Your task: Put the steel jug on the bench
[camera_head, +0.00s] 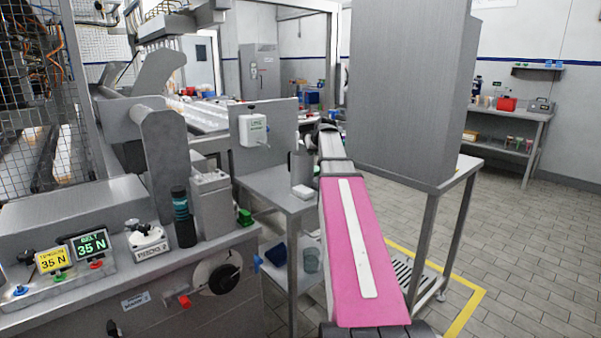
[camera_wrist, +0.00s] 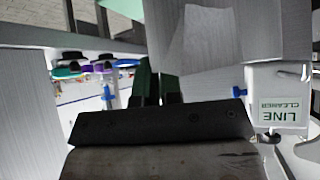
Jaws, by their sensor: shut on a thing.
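My gripper (camera_wrist: 157,82) shows in the wrist view as two dark green fingers close together. I cannot make out the jug clearly there.
A line cleaner container (camera_head: 253,130) is on a grey upright panel; it also shows upside down in the wrist view (camera_wrist: 279,112). A tall grey cabinet (camera_head: 408,90) stands close on the right of my arm. A machine console (camera_head: 130,270) fills the left. Floor is open at right.

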